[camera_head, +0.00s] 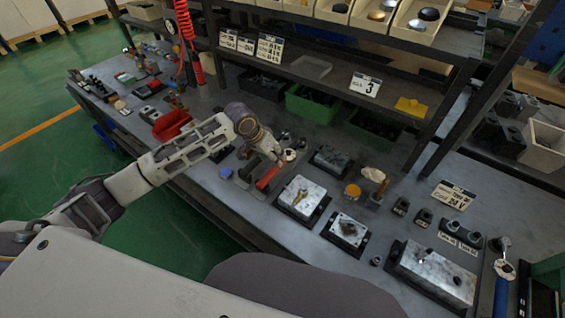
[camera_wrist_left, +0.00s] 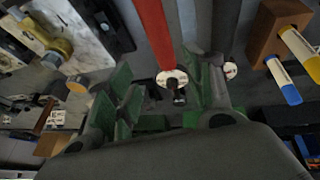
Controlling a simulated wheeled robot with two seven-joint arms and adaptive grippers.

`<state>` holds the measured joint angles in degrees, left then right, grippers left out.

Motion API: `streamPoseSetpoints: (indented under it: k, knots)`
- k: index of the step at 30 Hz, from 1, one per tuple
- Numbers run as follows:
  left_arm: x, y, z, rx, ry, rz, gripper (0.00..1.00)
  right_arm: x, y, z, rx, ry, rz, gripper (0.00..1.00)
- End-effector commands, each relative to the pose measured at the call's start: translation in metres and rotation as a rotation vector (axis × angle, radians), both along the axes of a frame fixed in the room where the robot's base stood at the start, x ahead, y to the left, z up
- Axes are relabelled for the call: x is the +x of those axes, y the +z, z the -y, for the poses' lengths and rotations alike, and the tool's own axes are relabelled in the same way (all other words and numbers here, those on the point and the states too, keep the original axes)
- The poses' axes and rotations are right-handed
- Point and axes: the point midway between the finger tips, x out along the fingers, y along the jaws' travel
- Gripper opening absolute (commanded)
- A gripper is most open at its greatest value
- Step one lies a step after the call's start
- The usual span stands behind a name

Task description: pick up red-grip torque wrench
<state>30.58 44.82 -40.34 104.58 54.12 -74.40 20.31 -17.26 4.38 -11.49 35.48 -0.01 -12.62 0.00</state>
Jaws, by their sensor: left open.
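The red-grip torque wrench (camera_head: 267,179) lies on the workbench in the head view. In the left wrist view its red grip (camera_wrist_left: 153,32) runs down from the top edge to a pale round end with a dark tip. A dark-grip tool (camera_wrist_left: 225,35) lies beside it, to the right. My left gripper (camera_head: 268,150) is over the bench at the wrench. In the left wrist view its green-padded fingers (camera_wrist_left: 163,80) are open, and the wrench's end shows between them. I cannot tell the height gap. My right gripper is in neither view.
Metal valve blocks (camera_head: 301,199) and (camera_head: 346,231) stand to the right of the wrench. A red bin (camera_head: 171,124) is at left. A shelf with a green bin (camera_head: 312,104) stands behind.

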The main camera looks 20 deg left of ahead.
Motion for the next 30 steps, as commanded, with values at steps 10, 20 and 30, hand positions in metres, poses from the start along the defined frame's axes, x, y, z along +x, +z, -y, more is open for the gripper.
streamPoseSetpoints:
  k: [10, 20, 30]
  knots:
    - [0.011, -0.033, 0.01, -0.001, -0.001, 0.0, 0.52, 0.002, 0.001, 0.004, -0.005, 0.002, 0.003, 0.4]
    - [0.012, -0.036, 0.011, 0.0, -0.001, 0.0, 0.52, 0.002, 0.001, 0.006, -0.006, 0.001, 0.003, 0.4]
    - [0.016, -0.048, 0.011, 0.0, -0.001, -0.002, 0.52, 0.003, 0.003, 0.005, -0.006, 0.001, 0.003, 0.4]
